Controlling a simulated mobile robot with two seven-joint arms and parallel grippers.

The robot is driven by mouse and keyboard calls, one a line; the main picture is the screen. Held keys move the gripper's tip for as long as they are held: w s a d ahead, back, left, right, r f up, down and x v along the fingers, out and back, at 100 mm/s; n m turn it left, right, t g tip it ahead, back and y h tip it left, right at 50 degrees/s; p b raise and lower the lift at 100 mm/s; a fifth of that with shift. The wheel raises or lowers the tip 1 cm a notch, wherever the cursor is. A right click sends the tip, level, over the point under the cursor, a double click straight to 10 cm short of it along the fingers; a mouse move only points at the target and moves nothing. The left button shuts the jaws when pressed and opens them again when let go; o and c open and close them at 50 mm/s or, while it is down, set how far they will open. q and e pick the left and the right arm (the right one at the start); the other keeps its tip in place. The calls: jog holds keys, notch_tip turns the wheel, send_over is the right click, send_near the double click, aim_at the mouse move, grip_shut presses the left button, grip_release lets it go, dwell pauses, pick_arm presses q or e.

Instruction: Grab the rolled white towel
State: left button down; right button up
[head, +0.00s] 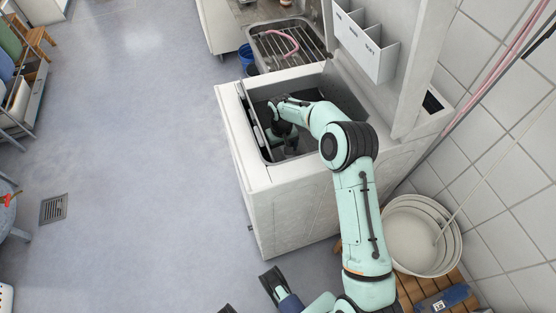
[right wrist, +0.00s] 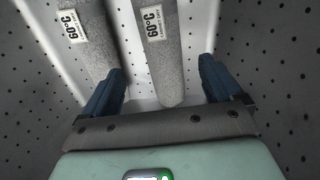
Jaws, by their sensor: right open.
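The left roll (right wrist: 92,42) runs behind the left finger's tip. My right gripper (right wrist: 160,80) is open and empty; in the head view it is down inside the open washer (head: 262,178), mostly hidden. My left gripper (head: 249,292) is partly cut off at the bottom edge, fingers apart and empty.
The washer's raised lid stands at the back right, with a white divided caddy (head: 366,47) nearby. A sink with a rack (head: 287,44) is behind. A white basin (head: 420,237) is right of my right arm. The grey floor at left is mostly clear.

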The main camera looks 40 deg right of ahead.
aim_at(281, 157)
jog(key=f, duration=0.2)
jog(key=f+b, duration=0.1)
jog(key=f, duration=0.2)
jog(key=shift+s+a+f, duration=0.15)
jog(key=shift+s+f, duration=0.05)
jog(key=shift+f, duration=0.1)
pick_arm(q)
jog(key=shift+w+a+f+t, duration=0.3)
jog(key=shift+w+a+f, duration=0.15)
jog(key=shift+w+f, duration=0.3)
pick_arm(e)
jog(key=shift+r, duration=0.1)
jog(key=c, duration=1.2)
